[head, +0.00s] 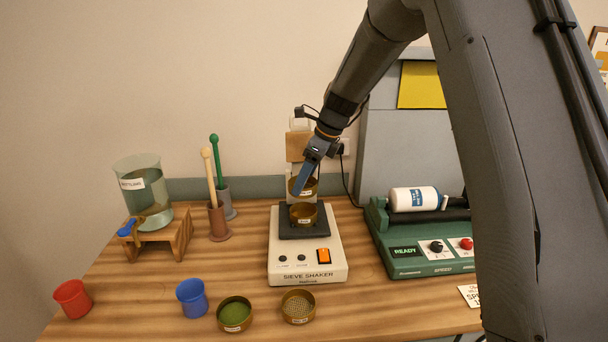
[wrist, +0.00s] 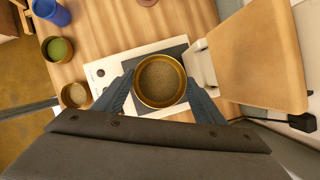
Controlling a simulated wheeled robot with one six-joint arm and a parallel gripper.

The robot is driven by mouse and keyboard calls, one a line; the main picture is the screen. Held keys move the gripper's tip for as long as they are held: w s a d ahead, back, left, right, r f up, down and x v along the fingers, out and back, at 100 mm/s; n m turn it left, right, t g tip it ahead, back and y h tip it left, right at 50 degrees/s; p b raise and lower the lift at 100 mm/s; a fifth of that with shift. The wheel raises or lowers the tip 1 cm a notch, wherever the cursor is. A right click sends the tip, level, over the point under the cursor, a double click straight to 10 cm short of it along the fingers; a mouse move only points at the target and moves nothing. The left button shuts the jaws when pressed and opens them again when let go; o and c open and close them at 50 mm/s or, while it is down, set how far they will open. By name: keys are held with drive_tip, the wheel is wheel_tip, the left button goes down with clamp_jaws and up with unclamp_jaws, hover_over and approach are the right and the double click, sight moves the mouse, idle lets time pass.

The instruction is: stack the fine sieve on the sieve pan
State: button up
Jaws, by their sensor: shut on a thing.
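My gripper (head: 302,181) is shut on a round brass sieve (head: 309,188), taken to be the fine sieve. In the wrist view, my gripper (wrist: 160,84) has a finger on each side of the sieve (wrist: 160,81), whose grey-brown mesh faces the camera. The brass sieve pan (head: 303,215) sits on the dark plate of the sieve shaker (head: 335,262). The held sieve is above the pan, looking roughly level, with a small gap between them in the head view. In the wrist view the held sieve hides the pan.
A mesh-bottomed sieve (head: 298,307) and a brass dish with green contents (head: 235,314) stand at the front edge. Blue (head: 192,298) and red (head: 72,298) cups are left. A green machine (head: 425,262) with a bottle stands right. A wooden-fronted post (head: 297,146) rises behind the shaker.

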sight(305, 197)
drive_tip(key=shift+d+f+b, duration=0.1)
drive_tip(key=shift+f+b, duration=2.15)
drive_tip(key=shift+f, duration=0.55)
drive_tip(key=shift+p, duration=0.8)
drive_tip(key=shift+f, duration=0.55)
drive_tip(key=o, duration=0.8)
drive_tip(key=shift+r, duration=0.1)
drive_tip(key=p+v, duration=0.7)
drive_tip(key=v, duration=0.3)
drive_tip(key=shift+s+d+r, duration=0.15)
drive_tip(key=shift+r, duration=0.2)
